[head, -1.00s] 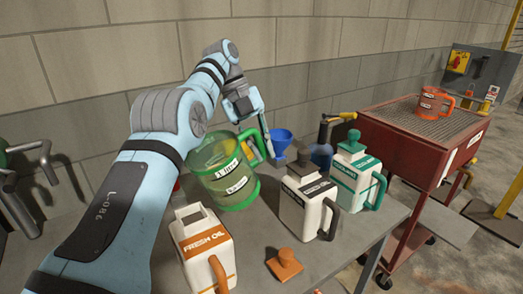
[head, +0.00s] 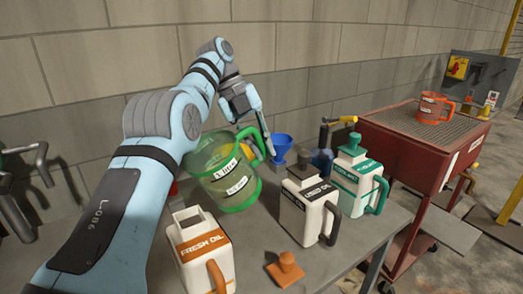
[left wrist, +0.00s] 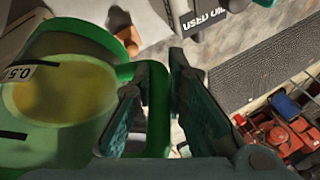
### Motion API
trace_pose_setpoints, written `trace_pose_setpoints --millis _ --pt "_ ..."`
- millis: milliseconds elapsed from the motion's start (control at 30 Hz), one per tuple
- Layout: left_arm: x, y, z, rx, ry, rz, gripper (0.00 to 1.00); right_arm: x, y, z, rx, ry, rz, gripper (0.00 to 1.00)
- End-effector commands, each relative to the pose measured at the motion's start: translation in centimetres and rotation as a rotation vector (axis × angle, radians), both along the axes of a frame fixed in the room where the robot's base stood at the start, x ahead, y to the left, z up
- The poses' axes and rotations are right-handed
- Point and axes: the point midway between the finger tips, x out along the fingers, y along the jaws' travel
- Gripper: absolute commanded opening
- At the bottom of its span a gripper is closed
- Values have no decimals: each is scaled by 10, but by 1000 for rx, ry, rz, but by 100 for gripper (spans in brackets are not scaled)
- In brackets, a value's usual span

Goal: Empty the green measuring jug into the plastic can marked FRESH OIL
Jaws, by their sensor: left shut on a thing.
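The green see-through measuring jug (head: 222,178) is held above the grey bench behind the FRESH OIL can, tilted with its mouth leaning left. My left gripper (head: 267,152) is shut on its handle. The left wrist view shows the jug (left wrist: 75,60) with yellow liquid inside and the handle between the fingers (left wrist: 157,95). The white plastic can marked FRESH OIL (head: 203,252) stands upright at the front of the bench, with an orange handle and an open mouth. An orange cap (head: 285,269) lies on the bench to its right. My right gripper is not in view.
A white can with a black label (head: 306,207) and a white can with a green label (head: 355,182) stand right of the jug. A blue funnel (head: 281,147) is behind. A red cart (head: 410,150) carrying an orange jug (head: 434,107) stands at the right.

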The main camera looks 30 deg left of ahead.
Motion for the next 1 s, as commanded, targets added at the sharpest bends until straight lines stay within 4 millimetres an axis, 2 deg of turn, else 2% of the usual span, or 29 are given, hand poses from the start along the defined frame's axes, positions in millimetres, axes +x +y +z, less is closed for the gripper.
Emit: trace_pose_setpoints --millis 500,1000 --pt "0 0 5 -15 -34 0 0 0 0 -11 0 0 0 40" --pt "0 0 6 -18 -41 0 0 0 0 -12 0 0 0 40"
